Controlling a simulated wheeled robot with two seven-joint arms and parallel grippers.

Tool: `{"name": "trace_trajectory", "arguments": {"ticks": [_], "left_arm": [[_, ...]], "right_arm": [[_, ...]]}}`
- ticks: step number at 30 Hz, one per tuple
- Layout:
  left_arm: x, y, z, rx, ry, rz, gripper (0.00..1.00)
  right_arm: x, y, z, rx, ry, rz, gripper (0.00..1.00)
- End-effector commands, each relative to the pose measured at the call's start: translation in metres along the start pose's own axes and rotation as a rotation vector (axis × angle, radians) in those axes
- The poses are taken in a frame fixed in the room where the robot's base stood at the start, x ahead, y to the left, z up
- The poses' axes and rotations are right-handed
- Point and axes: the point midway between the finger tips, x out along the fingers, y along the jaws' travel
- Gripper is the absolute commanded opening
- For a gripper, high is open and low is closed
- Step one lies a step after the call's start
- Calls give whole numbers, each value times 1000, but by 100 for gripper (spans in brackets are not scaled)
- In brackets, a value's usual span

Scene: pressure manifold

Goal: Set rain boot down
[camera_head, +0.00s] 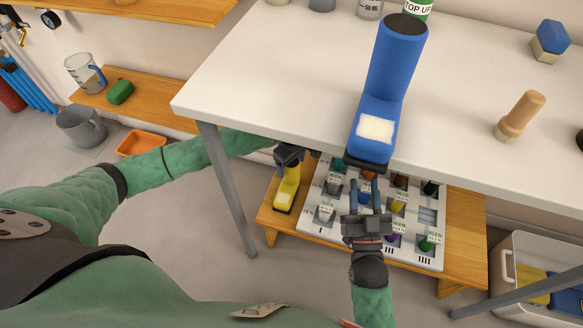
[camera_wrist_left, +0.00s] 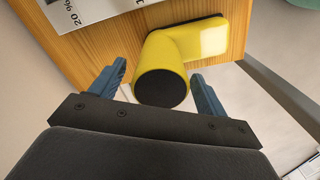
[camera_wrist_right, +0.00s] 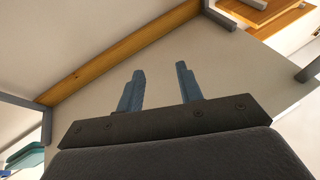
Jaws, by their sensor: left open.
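A yellow rain boot (camera_head: 287,192) stands on the low wooden bench (camera_head: 462,225), beside the left edge of the grey panel. My left gripper (camera_head: 290,158) is at the top of its shaft. In the left wrist view the yellow boot (camera_wrist_left: 198,45) shows its dark round top between the fingers of my open left gripper (camera_wrist_left: 160,88), with gaps on both sides. A blue rain boot (camera_head: 392,70) stands on the white table (camera_head: 270,60) near its front edge. My right gripper (camera_head: 366,195) is in front of the panel; its fingers (camera_wrist_right: 160,88) are apart and empty.
The grey panel (camera_head: 322,222) carries several labelled coloured pieces under the table. A table leg (camera_head: 228,185) stands left of the bench. An orange tray (camera_head: 140,143) lies on the floor.

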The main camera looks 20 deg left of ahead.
Motion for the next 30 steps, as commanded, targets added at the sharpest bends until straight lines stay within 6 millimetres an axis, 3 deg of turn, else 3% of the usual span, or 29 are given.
{"name": "trace_trajectory", "arguments": {"ticks": [6, 15, 30], "left_arm": [[-46, 0, 0, 1, 2, 2, 76], [-85, 0, 0, 1, 0, 1, 76], [-91, 0, 1, 0, -1, 0, 76]], "right_arm": [[-12, 2, 38, 10, -129, 7, 36], [-26, 3, 69, 20, -236, 13, 36], [-28, 3, 75, 22, -255, 14, 36]]}}
